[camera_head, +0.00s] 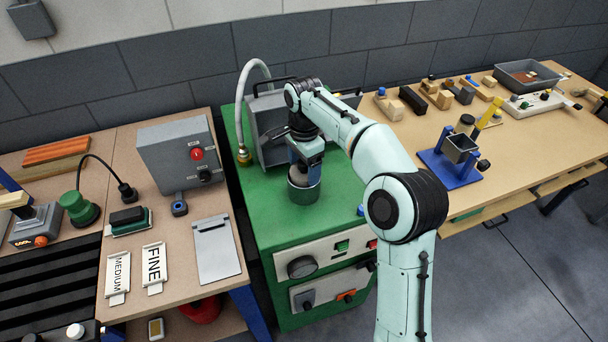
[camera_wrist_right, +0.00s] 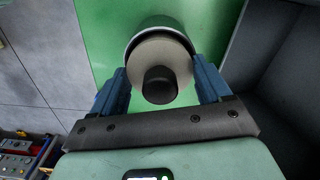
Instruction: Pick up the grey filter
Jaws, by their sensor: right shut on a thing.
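The grey filter (camera_head: 304,191) is a short round canister at the green cabinet's top, below my right gripper (camera_head: 307,160). In the right wrist view the filter (camera_wrist_right: 143,50) shows a pale grey round face with a dark knob in its middle. The blue fingers of my right gripper (camera_wrist_right: 163,78) stand on both sides of it and are shut on it. I cannot tell whether the filter's base touches the cabinet top. My left gripper is in neither view.
The green cabinet (camera_head: 268,224) bears a grey housing (camera_head: 265,125) and a pale hose (camera_head: 242,90) close behind the filter. A bench with a grey control box (camera_head: 180,152) stands left. The right-hand bench holds a blue stand (camera_head: 452,168) and several wooden tools.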

